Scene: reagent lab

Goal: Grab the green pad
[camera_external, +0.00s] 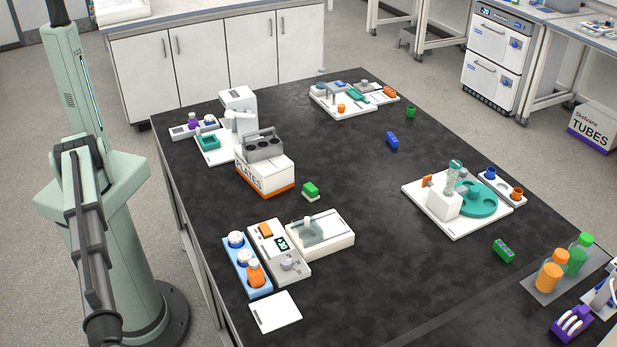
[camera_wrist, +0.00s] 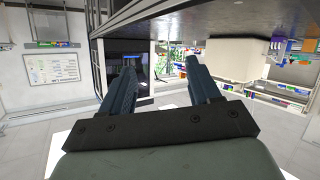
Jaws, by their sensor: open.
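A small green pad-like block (camera_external: 311,188) with a pale underside sits on the dark table near its middle, just right of the plates box. Another green block (camera_external: 503,250) with small pinkish marks lies near the table's right side. I cannot tell for certain which is the green pad. My gripper (camera_wrist: 161,75) is open and empty in the wrist view, its two dark fingers apart and pointing into the room. Neither green block can be made out between the fingers. In the external view my arm is at the far left, off the table, and the fingers cannot be made out.
The plates box (camera_external: 264,174) and a white device (camera_external: 238,115) stand left of the green block. A white tray (camera_external: 322,236) with a clear lid is below it. A white board with a teal disc (camera_external: 478,198) stands right. The table between is clear.

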